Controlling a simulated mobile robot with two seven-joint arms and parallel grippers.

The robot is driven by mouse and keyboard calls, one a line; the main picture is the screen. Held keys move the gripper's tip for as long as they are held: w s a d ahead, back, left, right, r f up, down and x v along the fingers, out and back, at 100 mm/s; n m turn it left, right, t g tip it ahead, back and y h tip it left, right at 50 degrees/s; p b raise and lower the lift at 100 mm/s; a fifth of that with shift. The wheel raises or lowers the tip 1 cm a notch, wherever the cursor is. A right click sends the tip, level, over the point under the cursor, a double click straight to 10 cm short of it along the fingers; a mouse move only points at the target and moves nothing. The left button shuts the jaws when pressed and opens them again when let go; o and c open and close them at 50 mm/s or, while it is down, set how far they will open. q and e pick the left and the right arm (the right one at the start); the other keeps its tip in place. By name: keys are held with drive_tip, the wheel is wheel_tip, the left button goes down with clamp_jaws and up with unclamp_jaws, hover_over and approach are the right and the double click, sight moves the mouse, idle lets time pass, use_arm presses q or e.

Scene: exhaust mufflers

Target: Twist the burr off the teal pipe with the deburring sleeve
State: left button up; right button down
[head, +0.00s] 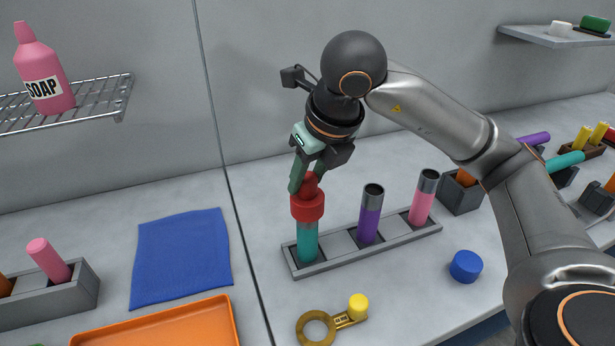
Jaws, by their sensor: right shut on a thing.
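The teal pipe (307,243) stands upright in the left slot of a grey rack (343,259). A red sleeve (308,206) with a narrower red knob on top sits over the pipe's upper end and hides it, so no burr shows. I take the red piece to be the deburring sleeve. My right gripper (309,184) comes down from above and is shut on the sleeve's red knob. My left gripper is not in view.
The rack also holds a purple pipe (371,222) and a pink pipe (422,204) with grey metal tops. In front lie a brass ring gauge (316,328), a yellow cap (358,306) and a blue cap (466,265). A blue cloth (181,258) and orange tray (160,328) lie left.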

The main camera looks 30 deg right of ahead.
drive_tip(key=shift+r+p, duration=1.6)
drive_tip(key=shift+r, duration=0.7)
drive_tip(key=shift+r+p, duration=0.8)
drive_tip(key=shift+r, duration=0.25)
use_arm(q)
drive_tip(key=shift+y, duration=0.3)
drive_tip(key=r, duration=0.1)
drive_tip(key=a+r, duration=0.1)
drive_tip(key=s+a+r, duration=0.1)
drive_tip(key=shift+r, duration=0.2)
